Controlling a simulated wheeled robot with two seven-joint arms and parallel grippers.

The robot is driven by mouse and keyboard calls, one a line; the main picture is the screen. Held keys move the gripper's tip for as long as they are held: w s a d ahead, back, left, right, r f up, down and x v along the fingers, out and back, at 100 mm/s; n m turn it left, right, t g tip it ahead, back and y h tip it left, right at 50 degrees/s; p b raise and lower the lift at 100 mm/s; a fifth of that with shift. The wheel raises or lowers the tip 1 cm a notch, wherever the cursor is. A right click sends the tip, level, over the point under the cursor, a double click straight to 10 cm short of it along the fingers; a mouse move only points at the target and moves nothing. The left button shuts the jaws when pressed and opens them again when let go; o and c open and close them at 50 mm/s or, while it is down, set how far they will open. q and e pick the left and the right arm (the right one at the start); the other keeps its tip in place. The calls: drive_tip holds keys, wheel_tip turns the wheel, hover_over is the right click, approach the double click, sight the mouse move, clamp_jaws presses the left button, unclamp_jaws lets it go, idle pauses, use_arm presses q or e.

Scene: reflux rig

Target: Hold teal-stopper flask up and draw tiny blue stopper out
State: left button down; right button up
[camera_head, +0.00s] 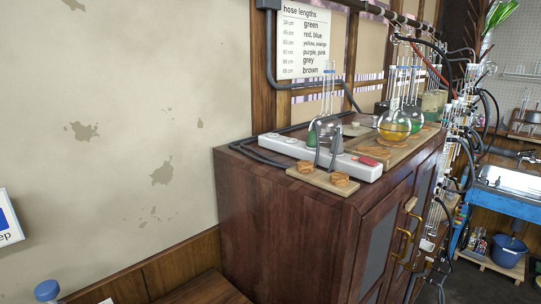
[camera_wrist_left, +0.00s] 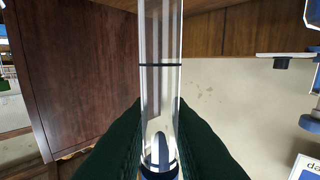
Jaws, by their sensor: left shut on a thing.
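My left gripper (camera_wrist_left: 160,135) is shut on a clear glass tube (camera_wrist_left: 161,85) in the left wrist view, its dark green fingers on either side. The tube has a black ring around it and a dark blue band at the bottom of the picture. In the head view a blue stopper (camera_head: 47,290) on clear glass shows at the lower left edge; most of the glass below it is cut off. I cannot tell which flask is the teal-stopper one, and no tiny blue stopper can be made out for certain. My right gripper is in neither view.
A wooden cabinet (camera_head: 285,225) carries a white power strip (camera_head: 345,162), a cork-ring board (camera_head: 322,180) and several round flasks, one with yellow liquid (camera_head: 393,126). Hoses and glassware crowd its right side. A blue sink bench (camera_head: 500,205) stands far right.

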use_arm(q)
drive_tip(key=shift+s+a+f, duration=0.1)
drive_tip(key=shift+s+a, duration=0.4)
drive_tip(key=shift+s, duration=0.05)
drive_tip(key=w+d+r, duration=0.5)
drive_tip(key=d+r, duration=0.2)
drive_tip(key=d, duration=0.2)
drive_tip(key=w+d+r, duration=0.5)
drive_tip(key=d+r, duration=0.3)
drive_tip(key=d, duration=0.2)
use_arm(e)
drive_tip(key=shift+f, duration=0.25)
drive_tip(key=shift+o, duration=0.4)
